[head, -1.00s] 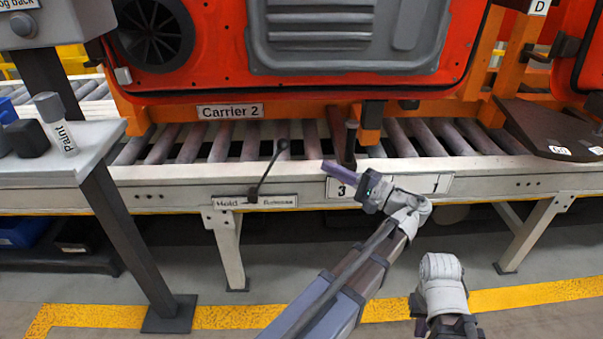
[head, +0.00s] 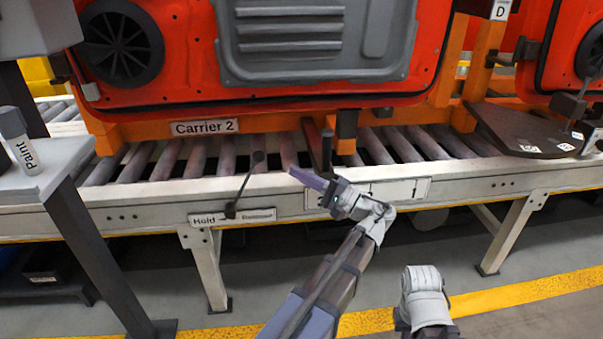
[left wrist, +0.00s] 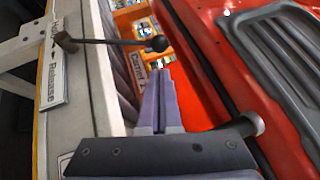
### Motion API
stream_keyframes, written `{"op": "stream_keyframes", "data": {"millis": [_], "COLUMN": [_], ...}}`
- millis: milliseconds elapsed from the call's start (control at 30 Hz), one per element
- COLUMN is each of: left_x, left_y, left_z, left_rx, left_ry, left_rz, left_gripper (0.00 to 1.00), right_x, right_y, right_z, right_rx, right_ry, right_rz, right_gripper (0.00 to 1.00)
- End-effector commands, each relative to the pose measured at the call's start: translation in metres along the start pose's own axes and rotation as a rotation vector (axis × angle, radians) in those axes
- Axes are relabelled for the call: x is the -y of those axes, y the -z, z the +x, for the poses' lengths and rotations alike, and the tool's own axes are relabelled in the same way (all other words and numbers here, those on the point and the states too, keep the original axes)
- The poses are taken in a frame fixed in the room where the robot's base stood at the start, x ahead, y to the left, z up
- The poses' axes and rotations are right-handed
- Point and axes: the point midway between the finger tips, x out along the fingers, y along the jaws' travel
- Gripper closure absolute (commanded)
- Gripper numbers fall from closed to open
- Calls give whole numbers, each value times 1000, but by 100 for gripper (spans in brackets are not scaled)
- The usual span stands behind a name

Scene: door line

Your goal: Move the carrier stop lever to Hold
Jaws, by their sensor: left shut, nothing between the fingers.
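The carrier stop lever (head: 245,184) is a thin dark rod with a round black knob on the conveyor's front rail. It leans up and to the right, toward the Release end of its Hold/Release label plate (head: 203,218). In the left wrist view the lever (left wrist: 110,42) runs across the top, its knob just beyond my fingertips. My left gripper (head: 300,177) is right of the knob, apart from it, with purple fingers closed together and empty. The fingers also show in the left wrist view (left wrist: 159,95). My right gripper is not visible.
A red door on orange Carrier 2 (head: 204,127) stands on the roller conveyor behind the lever. A dark upright post (head: 326,150) stands behind my left gripper. A grey side table (head: 45,175) with a paint marker is at the left. Floor in front is open.

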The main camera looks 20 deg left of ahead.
Motion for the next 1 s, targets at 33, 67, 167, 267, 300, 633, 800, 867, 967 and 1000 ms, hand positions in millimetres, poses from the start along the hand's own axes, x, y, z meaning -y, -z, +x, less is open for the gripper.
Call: {"op": "stream_keyframes", "data": {"millis": [33,67,167,267,300,633,800,867,967,1000], "left_x": [2,2,2,1,1,0,0,0,1,2], "left_y": [-2,-2,-1,-1,-1,0,0,0,-1,-2], "left_z": [11,17,33,47,52,67,66,66,67,68], "left_rx": [4,4,3,3,2,0,0,0,0,0], "left_ry": [-1,-1,-1,-1,-1,0,0,0,-4,-7], "left_rz": [1,0,0,0,0,-1,-1,-1,-3,-5], "left_gripper": [100,100,100,100,100,100,100,100,100,100], "right_x": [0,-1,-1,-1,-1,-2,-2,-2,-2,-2], "right_y": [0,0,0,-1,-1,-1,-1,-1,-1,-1], "right_z": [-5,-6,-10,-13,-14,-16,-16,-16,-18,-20], "right_rx": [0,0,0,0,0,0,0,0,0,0], "right_ry": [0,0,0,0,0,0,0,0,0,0], "right_rz": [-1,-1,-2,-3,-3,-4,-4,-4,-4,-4], "right_gripper": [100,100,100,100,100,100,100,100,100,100]}}
